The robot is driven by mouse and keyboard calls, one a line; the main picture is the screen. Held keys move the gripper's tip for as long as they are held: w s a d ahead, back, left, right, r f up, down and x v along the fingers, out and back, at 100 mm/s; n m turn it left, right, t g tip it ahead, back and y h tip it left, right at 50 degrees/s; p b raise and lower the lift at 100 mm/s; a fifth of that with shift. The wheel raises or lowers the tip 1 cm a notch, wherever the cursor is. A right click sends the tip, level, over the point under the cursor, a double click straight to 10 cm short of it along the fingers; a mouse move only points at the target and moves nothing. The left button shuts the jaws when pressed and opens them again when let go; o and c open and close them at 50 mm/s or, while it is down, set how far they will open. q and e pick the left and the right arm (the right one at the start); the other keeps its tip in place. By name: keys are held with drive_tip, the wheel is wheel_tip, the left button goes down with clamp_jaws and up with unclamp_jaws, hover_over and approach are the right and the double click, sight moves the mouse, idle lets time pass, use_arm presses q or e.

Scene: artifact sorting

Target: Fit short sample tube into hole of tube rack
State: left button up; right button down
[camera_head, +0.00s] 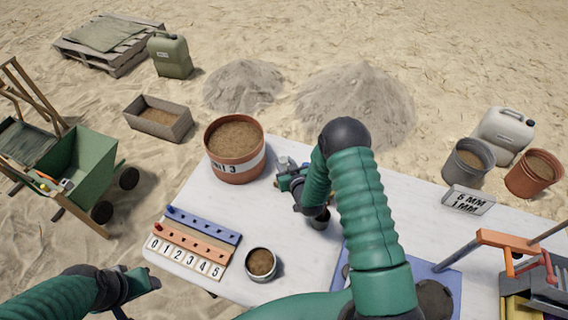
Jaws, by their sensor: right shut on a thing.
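The tube rack (188,242) lies at the left of the white table. It has a blue strip (204,225) and an orange strip with holes, above tiles numbered 0 to 5. A small blue peg stands at the blue strip's left end and a red one at the orange strip's left end. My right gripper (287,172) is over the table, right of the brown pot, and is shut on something. The held thing is too small and too hidden to identify. My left gripper (143,282) is at the lower left, apart from the rack; its jaw opening is unclear.
A large brown pot (236,168) stands behind the rack. A sign (468,200), two buckets and an orange-handled tool (510,244) are at the right.

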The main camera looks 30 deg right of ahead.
drive_tip(key=shift+d+f, duration=0.1)
drive_tip(key=shift+d, duration=0.5)
drive_tip(key=shift+a, duration=0.2)
drive_tip(key=shift+f+b, duration=0.35)
drive_tip(key=shift+b, duration=0.15)
drive_tip(key=shift+d+f, duration=0.1)
drive_tip(key=shift+f, duration=0.1)
drive_tip(key=shift+f+b, duration=0.1)
drive_tip(key=shift+b, duration=0.2)
drive_tip(key=shift+f+b, duration=1.35)
drive_tip(key=shift+f, duration=0.2)
drive_tip(key=c, duration=1)
unclamp_jaws()
